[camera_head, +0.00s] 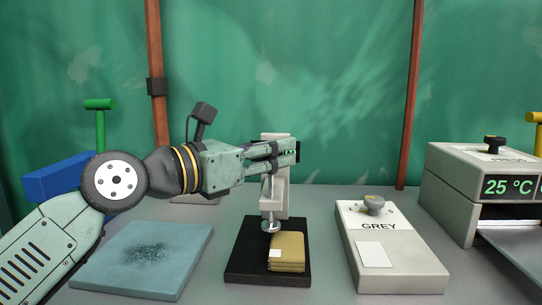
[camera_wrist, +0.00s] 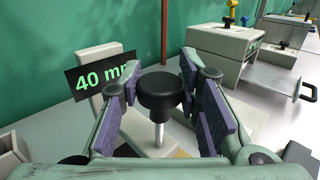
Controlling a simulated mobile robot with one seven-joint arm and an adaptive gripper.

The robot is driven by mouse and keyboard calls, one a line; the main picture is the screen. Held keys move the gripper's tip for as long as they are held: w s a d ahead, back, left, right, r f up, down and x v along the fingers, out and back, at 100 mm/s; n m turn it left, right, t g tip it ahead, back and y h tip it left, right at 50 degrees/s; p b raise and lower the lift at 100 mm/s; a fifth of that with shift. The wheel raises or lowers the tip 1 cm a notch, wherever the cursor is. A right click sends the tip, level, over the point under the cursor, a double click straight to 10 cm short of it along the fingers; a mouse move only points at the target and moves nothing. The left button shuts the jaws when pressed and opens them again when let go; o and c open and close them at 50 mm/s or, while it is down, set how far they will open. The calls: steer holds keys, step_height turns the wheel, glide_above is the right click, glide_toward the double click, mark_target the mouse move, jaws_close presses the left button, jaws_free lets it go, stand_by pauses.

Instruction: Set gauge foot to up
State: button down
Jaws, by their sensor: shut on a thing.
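The thickness gauge has a pale grey stand (camera_head: 282,195) on a black base (camera_head: 240,262). Its round metal foot (camera_head: 271,227) hangs on a thin rod at the front of the stand, near the top edge of a folded tan cloth stack (camera_head: 288,248); I cannot tell if they touch. In the wrist view the black knob (camera_wrist: 160,92) tops the metal rod (camera_wrist: 158,133), and a display (camera_wrist: 100,77) reads 40 mm, its end cut off by the knob side. My gripper (camera_head: 278,157) is shut on the knob, with purple pads (camera_wrist: 172,100) on both sides. The foot is hidden there.
A blue-grey pad (camera_head: 110,265) lies at left. A pale box (camera_head: 410,255) marked GREY, with a dial (camera_head: 374,204), stands at right. Further right is a machine (camera_head: 455,180) reading 25 °C. A green curtain hangs behind the table.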

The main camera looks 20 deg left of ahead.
steer(key=shift+a+r, duration=0.1)
steer(key=shift+r, duration=0.9)
steer(key=c, duration=1.2)
jaws_free()
steer(key=shift+s, duration=0.1)
steer(key=v, duration=1.1)
steer(key=shift+s+a, duration=0.15)
steer(key=shift+s, duration=0.2)
